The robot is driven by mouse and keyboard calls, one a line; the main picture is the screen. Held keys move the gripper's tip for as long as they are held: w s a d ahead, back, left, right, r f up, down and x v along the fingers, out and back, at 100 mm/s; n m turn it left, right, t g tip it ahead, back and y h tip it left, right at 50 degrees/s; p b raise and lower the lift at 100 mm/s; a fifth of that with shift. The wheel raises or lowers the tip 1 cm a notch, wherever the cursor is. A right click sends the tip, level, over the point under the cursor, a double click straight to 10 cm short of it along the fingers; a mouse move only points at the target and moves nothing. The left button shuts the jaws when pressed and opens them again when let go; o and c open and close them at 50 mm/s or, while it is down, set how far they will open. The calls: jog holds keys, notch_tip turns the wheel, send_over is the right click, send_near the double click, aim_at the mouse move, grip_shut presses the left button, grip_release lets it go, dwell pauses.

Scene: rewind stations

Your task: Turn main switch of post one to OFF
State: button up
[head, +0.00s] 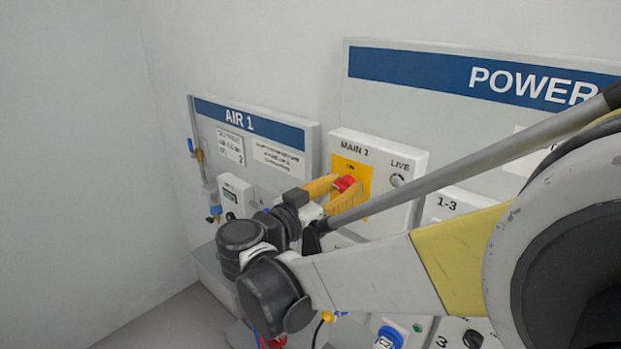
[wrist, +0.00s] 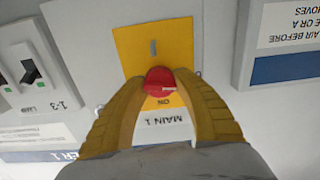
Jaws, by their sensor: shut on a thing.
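The main switch is a red rotary knob (head: 345,183) on a yellow plate (head: 350,171), on a white box labelled MAIN. In the wrist view, which is upside down, the label reads MAIN 1, and the red knob (wrist: 159,80) sits between my fingertips. The word ON is beside the knob, and a short pale mark on the knob lies roughly sideways. My gripper (head: 334,192) has its yellow fingers closed on the knob from both sides; it also shows in the wrist view (wrist: 160,84).
A LIVE lamp (head: 397,180) is on the same box, right of the knob. The AIR 1 panel (head: 255,116) stands to the left, with valves and a gauge. The POWER panel (head: 430,110) is behind. Breaker switches (wrist: 32,78) show at left in the wrist view.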

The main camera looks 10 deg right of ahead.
jog(key=shift+n, duration=1.1)
jog(key=o, duration=1.2)
jog(key=v, duration=1.2)
